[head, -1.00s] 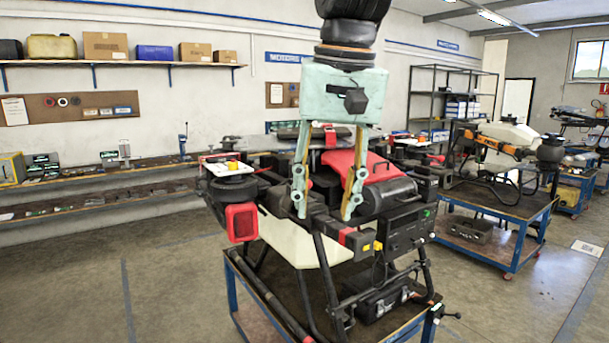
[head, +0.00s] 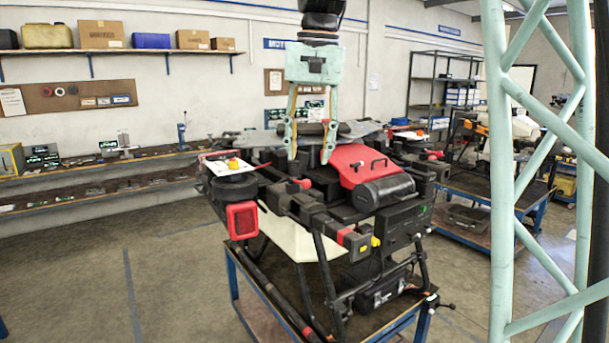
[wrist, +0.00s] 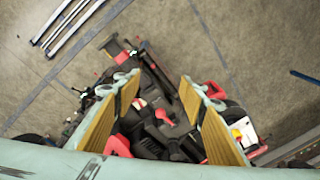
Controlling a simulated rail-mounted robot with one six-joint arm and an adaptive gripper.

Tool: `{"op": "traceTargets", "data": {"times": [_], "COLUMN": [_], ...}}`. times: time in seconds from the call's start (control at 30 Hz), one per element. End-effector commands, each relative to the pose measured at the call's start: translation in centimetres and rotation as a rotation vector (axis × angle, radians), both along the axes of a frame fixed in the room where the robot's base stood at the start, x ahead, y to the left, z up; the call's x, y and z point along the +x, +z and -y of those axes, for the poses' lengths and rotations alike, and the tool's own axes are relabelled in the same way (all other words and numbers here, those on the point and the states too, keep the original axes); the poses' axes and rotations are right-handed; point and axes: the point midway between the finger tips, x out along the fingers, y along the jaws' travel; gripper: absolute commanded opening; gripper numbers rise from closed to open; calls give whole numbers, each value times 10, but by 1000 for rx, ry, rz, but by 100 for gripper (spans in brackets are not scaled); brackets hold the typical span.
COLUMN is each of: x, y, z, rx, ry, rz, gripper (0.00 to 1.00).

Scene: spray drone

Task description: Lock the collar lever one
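The spray drone stands on a blue-framed cart (head: 232,290). It has a black frame, a red cover (head: 362,166) and a cream tank (head: 288,238). Small red parts show on its arm joints, one at the near side (head: 301,183) and one upright beside my gripper (head: 329,142). I cannot tell which is collar lever one. My gripper (head: 308,158) points down over the drone's far middle, its fingers apart. In the wrist view my gripper (wrist: 160,90) is open with nothing held; red and black drone parts lie below, between and beyond the fingers. Contact cannot be told.
A wall bench (head: 90,165) with tools runs behind. Another drone on a cart (head: 470,190) stands at right. The floor at left is clear.

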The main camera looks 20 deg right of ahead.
Motion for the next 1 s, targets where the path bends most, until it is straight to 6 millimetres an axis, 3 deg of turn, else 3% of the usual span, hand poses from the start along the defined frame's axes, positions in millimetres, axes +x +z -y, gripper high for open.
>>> {"op": "traceTargets", "data": {"times": [0.7,1.0], "x": [120,146], "y": [11,7], "z": [42,53], "rx": [35,44], "ry": [-160,-200], "rz": [-69,-87], "gripper": [38,38]}}
